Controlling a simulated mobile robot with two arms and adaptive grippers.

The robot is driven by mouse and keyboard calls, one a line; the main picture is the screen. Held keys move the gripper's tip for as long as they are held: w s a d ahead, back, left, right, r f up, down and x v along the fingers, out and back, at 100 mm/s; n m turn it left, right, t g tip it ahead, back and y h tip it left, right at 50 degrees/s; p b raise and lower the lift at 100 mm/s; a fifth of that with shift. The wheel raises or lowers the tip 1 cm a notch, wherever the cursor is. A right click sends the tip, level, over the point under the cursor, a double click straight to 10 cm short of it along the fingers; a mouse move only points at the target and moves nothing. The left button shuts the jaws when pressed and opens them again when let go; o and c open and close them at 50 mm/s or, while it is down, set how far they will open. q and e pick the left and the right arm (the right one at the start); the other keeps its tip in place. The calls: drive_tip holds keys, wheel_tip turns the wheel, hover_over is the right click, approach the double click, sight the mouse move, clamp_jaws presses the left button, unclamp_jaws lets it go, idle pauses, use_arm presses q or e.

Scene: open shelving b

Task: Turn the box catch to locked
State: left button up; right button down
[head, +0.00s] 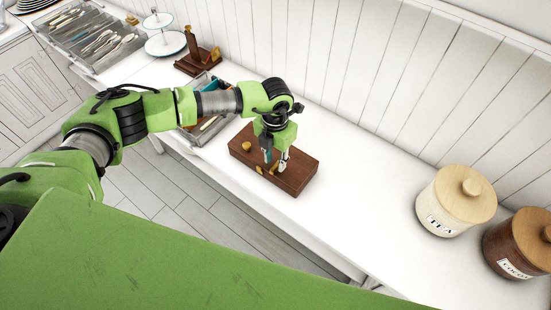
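A dark brown wooden box (300,174) lies on the white counter in the middle of the head view. A round brass knob (246,146) sits on its left part. A small brass piece (261,169), which looks like the catch, shows on the box beside my fingers. My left gripper (275,163) points down over the box, with its fingertips at or very near this brass piece. The fingers look spread apart, but I cannot tell whether they touch the catch. The gripper hides part of the box top. My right gripper is not in view.
A tray (213,131) with utensils lies left of the box, partly behind my arm. A wooden stand (198,60), a tiered white plate stand (165,43) and a cutlery tray (75,32) are farther left. Tea (437,207) and cocoa (500,250) canisters stand right. The counter between is clear.

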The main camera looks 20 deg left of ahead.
sight(276, 167)
use_arm(q)
drive_tip(key=shift+f, duration=1.05)
clamp_jaws()
